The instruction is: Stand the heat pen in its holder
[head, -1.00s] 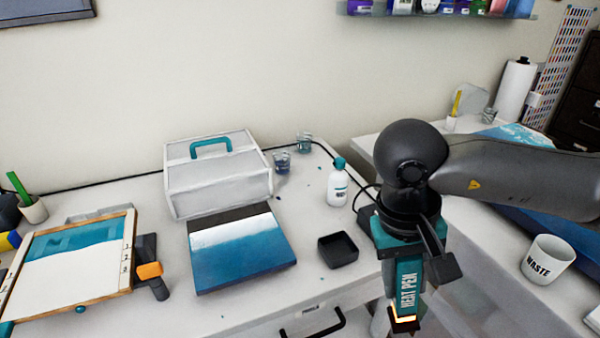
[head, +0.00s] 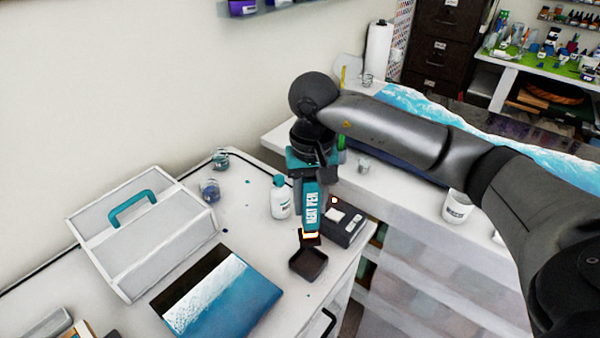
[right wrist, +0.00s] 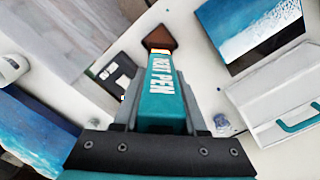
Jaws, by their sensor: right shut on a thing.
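The heat pen (head: 312,205) is teal with white lettering and a glowing orange tip. My right gripper (head: 309,178) is shut on its upper part and holds it nearly upright, tip down. A small black square open cup (head: 307,265), which looks like the holder, stands near the table's right edge. In the head view the tip is just above and behind the cup's far rim; I cannot tell the height gap. In the right wrist view the pen (right wrist: 160,90) points from my right gripper (right wrist: 160,118) toward the cup (right wrist: 158,37). My left gripper is not in view.
A black device with a white top (head: 345,224) stands close behind the pen. A white bottle (head: 280,198) is to its left. A blue-and-white painted panel (head: 222,298) and a white case with a teal handle (head: 145,235) are farther left. A waste cup (head: 457,207) stands on the other table.

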